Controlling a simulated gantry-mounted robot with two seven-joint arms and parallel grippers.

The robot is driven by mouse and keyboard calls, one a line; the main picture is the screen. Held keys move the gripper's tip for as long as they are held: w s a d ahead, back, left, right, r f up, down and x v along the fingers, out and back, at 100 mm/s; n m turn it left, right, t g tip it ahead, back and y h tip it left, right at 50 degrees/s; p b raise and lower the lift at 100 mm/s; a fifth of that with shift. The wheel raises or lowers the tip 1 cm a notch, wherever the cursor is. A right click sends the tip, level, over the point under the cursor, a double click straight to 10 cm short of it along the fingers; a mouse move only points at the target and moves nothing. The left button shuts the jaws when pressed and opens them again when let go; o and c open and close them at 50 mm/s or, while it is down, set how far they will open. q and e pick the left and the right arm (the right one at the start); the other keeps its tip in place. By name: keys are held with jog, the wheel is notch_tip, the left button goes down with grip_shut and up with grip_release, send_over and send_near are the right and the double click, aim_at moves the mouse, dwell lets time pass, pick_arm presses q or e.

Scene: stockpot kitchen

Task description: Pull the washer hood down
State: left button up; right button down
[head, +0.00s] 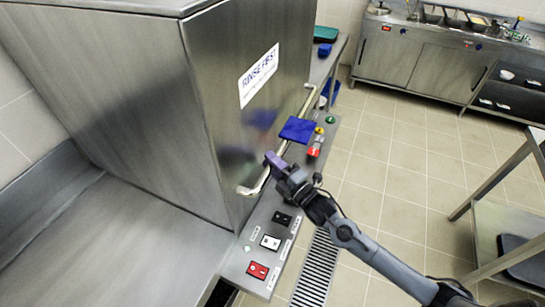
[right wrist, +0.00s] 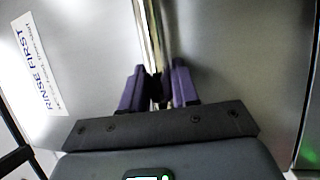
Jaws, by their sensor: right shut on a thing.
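The washer hood (head: 240,110) is a large steel box with a "RINSE FIRST" label. Its lower edge appears at or close to the level of the steel counter. A pale bar handle (head: 309,98) runs across its front face. My right gripper (head: 272,162) is shut on the handle near its nearer end. In the right wrist view, the purple fingertips (right wrist: 157,88) sit on both sides of the handle bar (right wrist: 148,35), with the hood face (right wrist: 220,50) behind. The gripped stretch is partly hidden by the fingers. My left gripper is not in view.
A control ledge (head: 262,238) with red, white and black switches runs below the hood front. A blue cloth-like item (head: 298,130) lies beside the handle, near coloured buttons (head: 316,142). A floor grate (head: 316,270) and open tiled floor (head: 385,180) lie right. A steel table (head: 485,222) stands farther right.

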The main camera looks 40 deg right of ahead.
jog(key=shift+f, duration=0.45)
jog(key=shift+f, duration=0.1)
jog(key=c, duration=0.9)
grip_release()
jog(key=shift+s, duration=0.1)
jog(key=shift+s, duration=0.25)
jog(key=s, duration=0.3)
jog(key=s+f, duration=0.1)
jog(key=s, duration=0.2)
jog(key=s+d, duration=0.1)
jog(key=s, duration=0.3)
jog(key=shift+f, duration=0.4)
